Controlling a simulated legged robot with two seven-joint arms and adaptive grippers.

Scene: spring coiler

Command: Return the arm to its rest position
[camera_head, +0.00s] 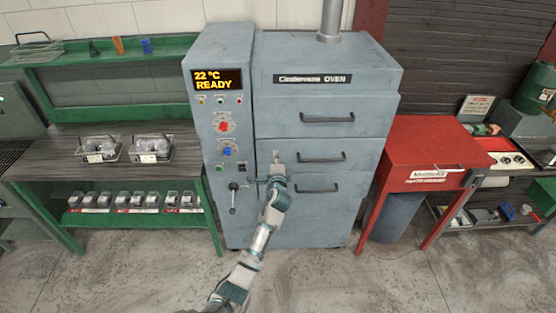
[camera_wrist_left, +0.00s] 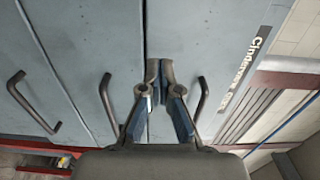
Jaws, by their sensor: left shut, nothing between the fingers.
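My left arm (camera_head: 262,238) reaches up from the bottom of the head view to the front of the grey oven (camera_head: 328,100). My left gripper (camera_head: 276,160) is shut and empty in front of the oven's drawers, just left of the middle drawer handle (camera_head: 322,157). In the left wrist view the closed fingers (camera_wrist_left: 160,72) point at the oven front, between two dark handles. I cannot tell whether the fingertips touch the oven. My right gripper is out of view.
A control panel (camera_head: 223,128) reads 22 °C READY. A green-framed bench (camera_head: 62,140) with wire baskets (camera_head: 98,149) stands left. A red table (camera_head: 425,140) stands right, with a grey bin (camera_head: 391,217) beneath. The floor (camera_head: 360,280) in front is clear.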

